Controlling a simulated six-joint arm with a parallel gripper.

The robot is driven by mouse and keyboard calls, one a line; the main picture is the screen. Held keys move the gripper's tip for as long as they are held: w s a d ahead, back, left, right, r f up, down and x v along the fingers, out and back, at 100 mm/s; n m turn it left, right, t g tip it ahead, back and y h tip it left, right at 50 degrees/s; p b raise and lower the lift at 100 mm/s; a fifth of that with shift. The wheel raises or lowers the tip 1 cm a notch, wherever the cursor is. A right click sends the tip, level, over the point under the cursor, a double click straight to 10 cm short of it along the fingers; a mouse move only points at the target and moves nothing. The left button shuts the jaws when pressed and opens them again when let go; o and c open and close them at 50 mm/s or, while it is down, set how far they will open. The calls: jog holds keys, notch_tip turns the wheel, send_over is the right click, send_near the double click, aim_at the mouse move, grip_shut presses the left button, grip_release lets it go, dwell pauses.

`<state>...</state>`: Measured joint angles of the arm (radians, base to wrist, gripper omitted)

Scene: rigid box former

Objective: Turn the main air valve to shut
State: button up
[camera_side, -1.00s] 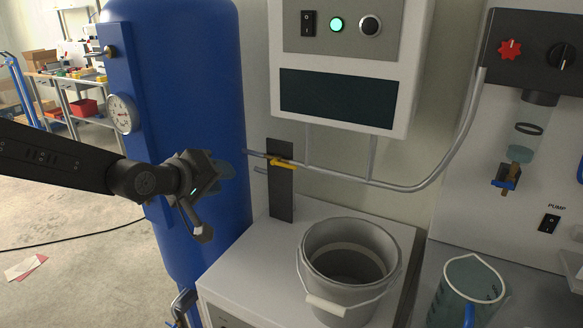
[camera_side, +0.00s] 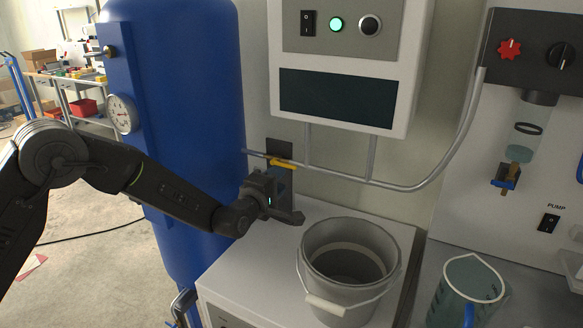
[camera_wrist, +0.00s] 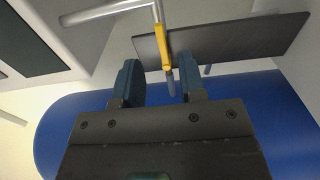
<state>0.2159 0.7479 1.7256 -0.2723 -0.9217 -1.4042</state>
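The main air valve has a yellow handle (camera_side: 283,163) that lies along the grey pipe in front of a dark upright plate (camera_side: 279,147). In the wrist view the yellow handle (camera_wrist: 161,45) also runs along the pipe. My gripper (camera_side: 286,196) is open and empty just below the handle in the side view, covering the lower part of the plate. In the wrist view my gripper (camera_wrist: 160,65) has its two blue-grey fingers on either side of the handle's near end, with gaps on both sides. I cannot tell how far the handle reaches between them.
A grey bucket (camera_side: 315,255) stands on the white cabinet top (camera_side: 235,272) close to the right of my gripper. The blue tank (camera_side: 195,120) rises at the left. A control box (camera_side: 340,60) hangs above the pipe. A measuring jug (camera_side: 468,290) stands far right.

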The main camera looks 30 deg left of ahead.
aim_at(291, 167)
jog(key=w, duration=0.8)
jog(key=shift+s, duration=0.1)
grip_shut()
dwell(0.4)
